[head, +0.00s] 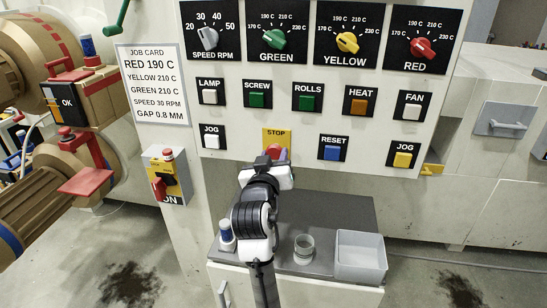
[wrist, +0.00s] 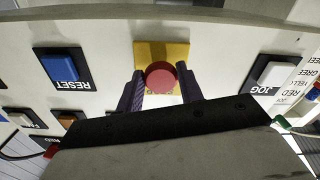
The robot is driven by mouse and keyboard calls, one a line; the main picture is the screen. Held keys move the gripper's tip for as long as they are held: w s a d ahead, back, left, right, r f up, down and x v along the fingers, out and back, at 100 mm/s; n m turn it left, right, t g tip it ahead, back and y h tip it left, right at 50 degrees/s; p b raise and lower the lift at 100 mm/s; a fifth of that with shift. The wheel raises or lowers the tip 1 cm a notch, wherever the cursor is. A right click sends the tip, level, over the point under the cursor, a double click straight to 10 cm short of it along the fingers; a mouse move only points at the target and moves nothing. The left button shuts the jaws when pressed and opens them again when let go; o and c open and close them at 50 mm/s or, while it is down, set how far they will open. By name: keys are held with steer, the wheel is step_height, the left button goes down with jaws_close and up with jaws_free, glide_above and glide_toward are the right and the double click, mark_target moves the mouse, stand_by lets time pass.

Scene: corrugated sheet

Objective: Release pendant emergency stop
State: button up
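The red emergency stop button (head: 275,151) sits on a yellow STOP plate (head: 277,134) low on the control panel. In the wrist view the round red stop button (wrist: 160,77) lies between the two dark fingers of my gripper (wrist: 160,86). The fingers are apart, one on each side of the button. I cannot tell whether they touch its rim. In the head view my arm comes up from below and its wrist hides the lower part of the button and the fingertips.
Blue RESET button (head: 332,153) is right of the stop, white JOG button (head: 212,141) left. Colored knobs and switches fill the panel above. A shelf (head: 330,209) below bears a grey bin (head: 359,256), a glass jar (head: 304,249) and a blue-capped bottle (head: 226,235).

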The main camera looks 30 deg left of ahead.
steer(key=shift+c, duration=0.8)
steer(key=shift+s+d+f, duration=0.1)
steer(key=shift+s, duration=0.2)
steer(key=shift+s+d, duration=0.1)
steer(key=shift+s, duration=0.35)
steer(key=o, duration=1)
steer(key=shift+w, duration=0.1)
